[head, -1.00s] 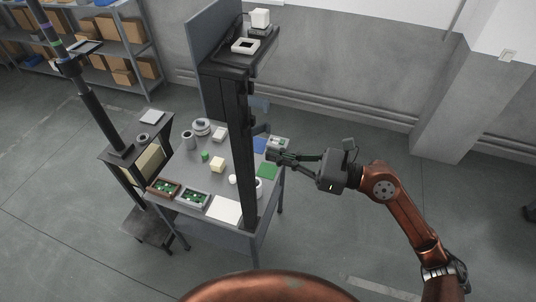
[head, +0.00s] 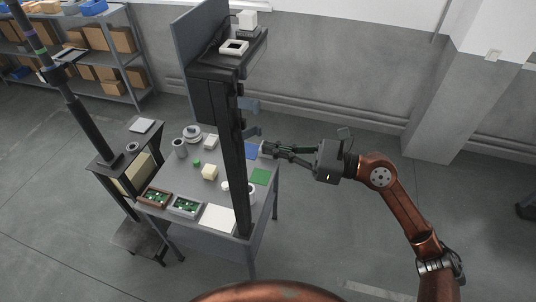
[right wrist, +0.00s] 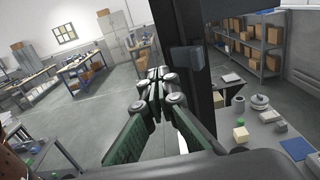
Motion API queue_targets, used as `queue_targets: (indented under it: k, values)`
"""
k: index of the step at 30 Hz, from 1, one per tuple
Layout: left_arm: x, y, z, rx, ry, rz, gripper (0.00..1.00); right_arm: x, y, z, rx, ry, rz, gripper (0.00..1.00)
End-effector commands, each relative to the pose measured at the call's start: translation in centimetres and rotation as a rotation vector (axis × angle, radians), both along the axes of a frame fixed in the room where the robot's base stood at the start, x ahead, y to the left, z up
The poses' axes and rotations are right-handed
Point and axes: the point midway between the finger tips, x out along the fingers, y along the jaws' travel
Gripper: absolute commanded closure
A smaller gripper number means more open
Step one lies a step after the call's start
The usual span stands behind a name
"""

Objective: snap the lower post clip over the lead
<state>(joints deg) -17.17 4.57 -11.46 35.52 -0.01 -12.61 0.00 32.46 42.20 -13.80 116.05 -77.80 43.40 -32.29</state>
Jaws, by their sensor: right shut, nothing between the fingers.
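The dark upright post (head: 233,150) stands at the right side of the grey table. Two blue-grey clips stick out from its right side: the upper (head: 250,104) and the lower post clip (head: 252,132). My right gripper (head: 265,149) is shut and empty, its tips just right of and slightly below the lower clip in the head view. In the right wrist view the shut fingertips (right wrist: 155,82) are left of the post, and a blue-grey clip (right wrist: 185,58) shows above right of them; I cannot tell which. I cannot make out the lead. My left gripper is out of view.
A black stand (head: 95,130) is at left. Floor right of the table is clear.

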Motion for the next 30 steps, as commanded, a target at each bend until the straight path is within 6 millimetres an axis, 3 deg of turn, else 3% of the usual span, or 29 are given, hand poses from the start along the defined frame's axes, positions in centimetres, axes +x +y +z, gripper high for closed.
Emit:
queue_targets:
  k: [22, 30]
  values:
    - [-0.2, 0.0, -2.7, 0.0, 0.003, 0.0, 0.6, 4.1, -1.3, -0.1, 0.001, 0.0, -0.001, 1.0]
    - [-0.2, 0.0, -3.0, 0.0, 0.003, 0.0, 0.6, 4.7, -1.5, 0.1, 0.001, 0.0, 0.0, 1.0]
